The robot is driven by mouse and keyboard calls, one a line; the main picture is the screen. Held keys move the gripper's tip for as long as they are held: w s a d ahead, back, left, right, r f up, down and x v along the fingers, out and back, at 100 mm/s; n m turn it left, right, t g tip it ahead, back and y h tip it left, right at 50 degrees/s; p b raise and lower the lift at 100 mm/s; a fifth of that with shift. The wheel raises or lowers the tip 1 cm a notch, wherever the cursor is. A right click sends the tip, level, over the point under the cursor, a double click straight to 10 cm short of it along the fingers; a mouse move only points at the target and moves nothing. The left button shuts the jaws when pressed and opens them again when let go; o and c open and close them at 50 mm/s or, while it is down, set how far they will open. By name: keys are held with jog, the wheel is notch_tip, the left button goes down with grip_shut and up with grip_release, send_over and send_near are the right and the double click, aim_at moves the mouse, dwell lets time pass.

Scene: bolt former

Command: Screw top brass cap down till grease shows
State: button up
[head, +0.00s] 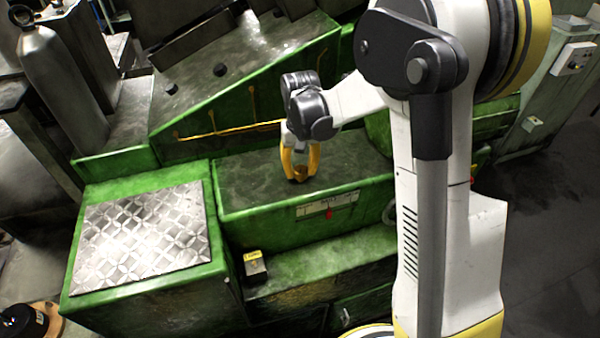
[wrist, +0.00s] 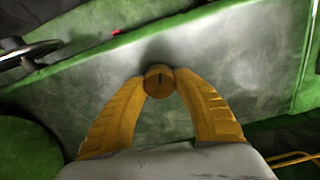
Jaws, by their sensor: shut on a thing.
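The brass cap (wrist: 159,81) is a small round cap with a dark mark on its top, seen in the wrist view between my fingertips. My gripper (wrist: 159,84) has yellow fingers that touch the cap on both sides, shut on it. In the head view my gripper (head: 299,177) points down onto the top of a green machine housing (head: 245,198), and only a small brownish part of the cap shows between the fingers. No grease can be made out around the cap.
A diamond-plate step (head: 145,232) lies to the left. A sloped green panel (head: 240,90) with a yellow line rises behind my gripper. A gauge strip with a red marker (head: 328,208) is on the housing's front. A small yellow-topped box (head: 255,266) stands in front.

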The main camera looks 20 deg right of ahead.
aim_at(302, 168)
jog(key=m+b, duration=0.2)
jog(key=m, duration=0.4)
jog(key=shift+s+d+f+m, duration=0.1)
jog(key=shift+m, duration=0.2)
jog(key=m+b, duration=0.1)
jog(key=m, duration=0.4)
jog(key=shift+m+b, duration=0.35)
jog(key=shift+m, duration=0.05)
jog(key=o, duration=1.2)
jog(key=shift+d, duration=0.1)
jog(key=shift+c, duration=0.2)
notch_tip(302, 168, up, 12)
